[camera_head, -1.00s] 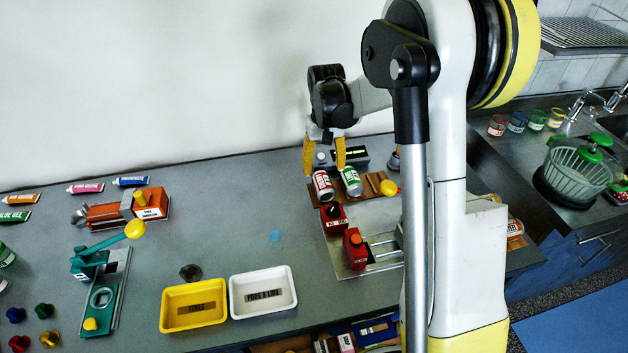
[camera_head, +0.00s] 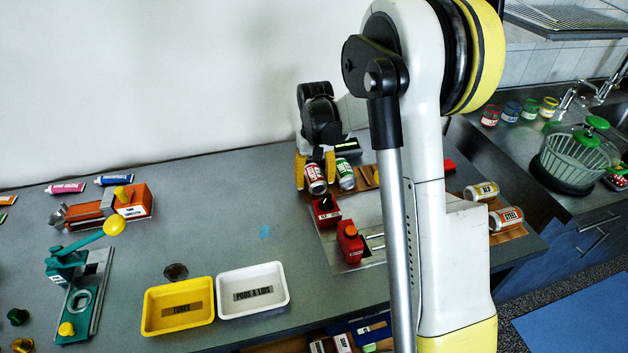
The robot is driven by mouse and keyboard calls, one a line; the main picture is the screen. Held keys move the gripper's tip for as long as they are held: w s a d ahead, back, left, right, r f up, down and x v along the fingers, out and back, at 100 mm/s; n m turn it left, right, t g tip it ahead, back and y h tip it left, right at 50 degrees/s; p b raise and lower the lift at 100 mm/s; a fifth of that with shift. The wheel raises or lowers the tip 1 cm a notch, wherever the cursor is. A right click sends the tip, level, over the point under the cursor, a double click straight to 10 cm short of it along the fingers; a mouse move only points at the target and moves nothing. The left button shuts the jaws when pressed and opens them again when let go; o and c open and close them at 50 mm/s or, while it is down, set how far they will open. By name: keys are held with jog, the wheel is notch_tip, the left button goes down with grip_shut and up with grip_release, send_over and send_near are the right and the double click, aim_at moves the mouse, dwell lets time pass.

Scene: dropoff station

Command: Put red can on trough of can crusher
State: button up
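The red can (camera_head: 316,182), with a white band, stands tilted at the back of the table, left of a green can (camera_head: 344,174). My gripper (camera_head: 315,171) points down at it, with one yellow finger on each side of its upper part. The fingers look spread about as wide as the can; contact is not clear. The can crusher has a red block (camera_head: 326,211) just in front of the red can and a second red block (camera_head: 350,243) nearer, on a grey plate (camera_head: 340,265). My arm hides its right part, and I cannot make out the trough.
A yellow tray (camera_head: 150,324) and a white tray (camera_head: 278,294) stand at the front. A green press (camera_head: 92,285) and an orange device (camera_head: 130,208) are on the left. The table's middle is clear.

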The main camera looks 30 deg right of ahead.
aim_at(315, 172)
jog(key=c, duration=0.4)
jog(key=shift+c, duration=0.2)
jog(key=shift+r+p, duration=1.7)
jog(key=shift+r, duration=0.8)
